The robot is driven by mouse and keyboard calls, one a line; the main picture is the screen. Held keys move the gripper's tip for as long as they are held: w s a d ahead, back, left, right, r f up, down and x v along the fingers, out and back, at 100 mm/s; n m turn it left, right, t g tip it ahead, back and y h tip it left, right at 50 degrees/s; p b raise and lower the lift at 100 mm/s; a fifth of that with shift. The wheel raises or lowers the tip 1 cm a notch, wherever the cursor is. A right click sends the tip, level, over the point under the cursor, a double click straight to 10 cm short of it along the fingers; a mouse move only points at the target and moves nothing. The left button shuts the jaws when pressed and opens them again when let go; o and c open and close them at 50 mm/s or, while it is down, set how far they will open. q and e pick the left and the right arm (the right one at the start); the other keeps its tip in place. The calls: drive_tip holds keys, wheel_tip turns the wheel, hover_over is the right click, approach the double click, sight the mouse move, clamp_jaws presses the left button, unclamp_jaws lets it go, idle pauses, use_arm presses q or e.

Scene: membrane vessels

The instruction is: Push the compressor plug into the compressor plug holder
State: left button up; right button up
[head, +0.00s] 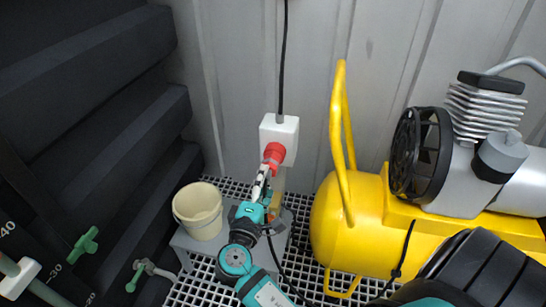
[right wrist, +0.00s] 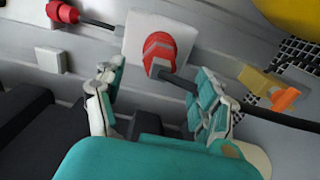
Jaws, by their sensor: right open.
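The red compressor plug (head: 274,153) is at the front of the white plug holder (head: 280,131) on the metal wall. In the right wrist view the red plug (right wrist: 160,50) sits against the face of the white holder (right wrist: 142,32), with a black cable leaving its near end. I cannot tell how deep it sits. My right gripper (head: 264,178) is just below and in front of the plug. In the right wrist view my right gripper (right wrist: 158,76) is open, its fingers apart on either side of the plug's near end and cable. My left gripper is not in view.
A yellow compressor (head: 375,225) stands close on the right. A cream bucket (head: 198,209) stands on a grey bench (head: 205,251) at left. A yellow block with an orange handle (right wrist: 285,99) is right of the holder. Green valve handles (head: 84,245) are at far left.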

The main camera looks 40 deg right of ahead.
sight(271, 165)
drive_tip(key=x, duration=0.7)
drive_tip(key=shift+w+d, duration=0.15)
drive_tip(key=shift+w, duration=0.05)
idle(1.0)
clamp_jaws()
idle(0.4)
drive_tip(key=shift+s+f, duration=0.1)
drive_tip(key=shift+a, duration=0.25)
drive_tip(key=shift+s+a, duration=0.35)
drive_tip(key=shift+v, duration=2.25)
